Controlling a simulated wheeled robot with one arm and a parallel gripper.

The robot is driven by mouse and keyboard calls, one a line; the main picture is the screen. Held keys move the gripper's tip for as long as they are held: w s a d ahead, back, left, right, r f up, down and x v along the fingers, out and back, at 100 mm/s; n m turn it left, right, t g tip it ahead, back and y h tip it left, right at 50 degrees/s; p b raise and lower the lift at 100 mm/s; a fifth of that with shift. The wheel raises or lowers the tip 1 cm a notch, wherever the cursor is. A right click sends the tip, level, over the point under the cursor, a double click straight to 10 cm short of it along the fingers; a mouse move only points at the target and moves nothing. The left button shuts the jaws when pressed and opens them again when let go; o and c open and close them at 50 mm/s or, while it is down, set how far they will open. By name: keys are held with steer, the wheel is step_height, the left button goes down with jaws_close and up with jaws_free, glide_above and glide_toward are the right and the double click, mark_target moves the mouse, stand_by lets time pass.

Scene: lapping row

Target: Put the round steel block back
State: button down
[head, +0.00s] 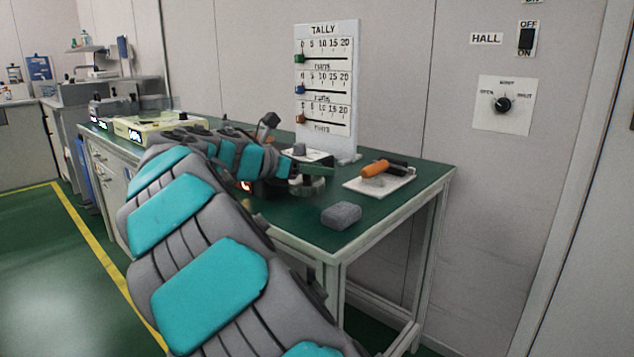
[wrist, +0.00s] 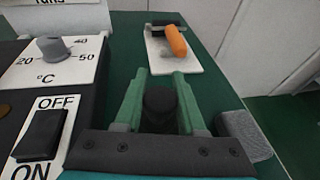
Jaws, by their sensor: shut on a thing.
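My gripper (wrist: 160,88) is shut, its green fingers on either side of a dark round knob (wrist: 160,101). In the head view my gripper (head: 318,170) is over the green bench beside the dark control box. A round grey block (head: 306,187) shows just under the fingers; it appears to be the round steel block, held by its knob. My arm and fingers hide part of it, and I cannot tell whether it touches the bench.
A dark control box with a °C dial (wrist: 54,48) and an OFF/ON switch (wrist: 40,135) stands left of the gripper. A white board (head: 397,181) carries an orange-handled tool (head: 375,169). A grey block (head: 341,215) lies near the front edge. A tally board (head: 326,90) stands behind.

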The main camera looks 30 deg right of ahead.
step_height(320, 180, down, 3)
steer(key=shift+a+r, duration=0.1)
steer(key=shift+r, duration=0.1)
steer(key=c, duration=0.5)
jaws_free()
steer(key=shift+f, duration=0.1)
steer(key=p+v, duration=0.1)
steer(key=v, duration=1.1)
